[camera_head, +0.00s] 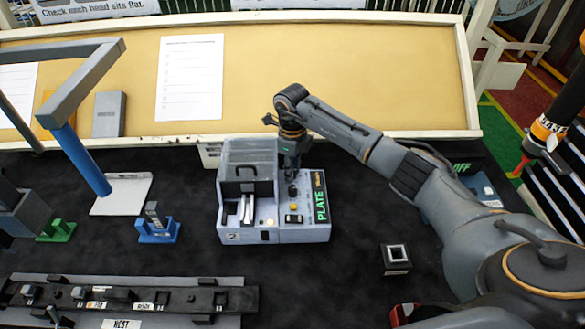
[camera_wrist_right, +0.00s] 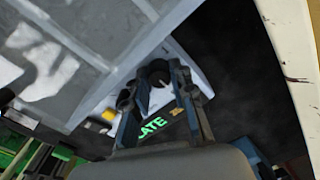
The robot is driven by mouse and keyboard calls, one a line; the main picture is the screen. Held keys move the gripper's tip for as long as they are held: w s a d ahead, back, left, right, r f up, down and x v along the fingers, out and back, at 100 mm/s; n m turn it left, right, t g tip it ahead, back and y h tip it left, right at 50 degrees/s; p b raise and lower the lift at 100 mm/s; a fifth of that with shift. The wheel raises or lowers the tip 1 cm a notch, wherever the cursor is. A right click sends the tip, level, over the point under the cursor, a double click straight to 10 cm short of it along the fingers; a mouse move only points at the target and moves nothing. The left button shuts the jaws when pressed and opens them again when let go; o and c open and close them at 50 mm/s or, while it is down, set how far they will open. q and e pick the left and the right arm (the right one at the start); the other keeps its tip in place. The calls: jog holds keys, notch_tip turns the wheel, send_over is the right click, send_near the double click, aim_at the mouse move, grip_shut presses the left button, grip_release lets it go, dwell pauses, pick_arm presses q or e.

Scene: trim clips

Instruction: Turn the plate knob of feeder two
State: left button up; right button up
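Feeder two (camera_head: 246,190) is a grey box marked 2 in the middle of the dark table, with a clear-looking lid and a green PLATE label on its right panel. A dark plate knob (camera_head: 292,191) stands on that panel. My right gripper (camera_head: 290,174) is above the panel, pointing down. In the right wrist view, the fingers of my right gripper (camera_wrist_right: 158,95) are apart. A round dark knob (camera_wrist_right: 159,73) with a pale mark shows between and beyond the fingertips; contact cannot be told. A second dark knob (camera_wrist_right: 125,99) is beside the left finger.
A black square block (camera_head: 396,259) lies right of the feeder. A blue holder (camera_head: 158,230) and a grey frame on a blue post (camera_head: 80,158) stand to the left. A long rail (camera_head: 130,297) runs along the front left. A tan board (camera_head: 300,75) borders the back.

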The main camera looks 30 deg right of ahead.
grip_shut()
jog(key=shift+m+b, duration=0.5)
jog(key=shift+m, duration=0.6)
jog(key=m+b, duration=0.1)
jog(key=m, duration=0.2)
jog(key=shift+m, duration=0.3)
jog(key=m+b, duration=0.1)
jog(key=m, duration=0.4)
jog(key=shift+m, duration=0.4)
jog(key=o, duration=0.9)
grip_release()
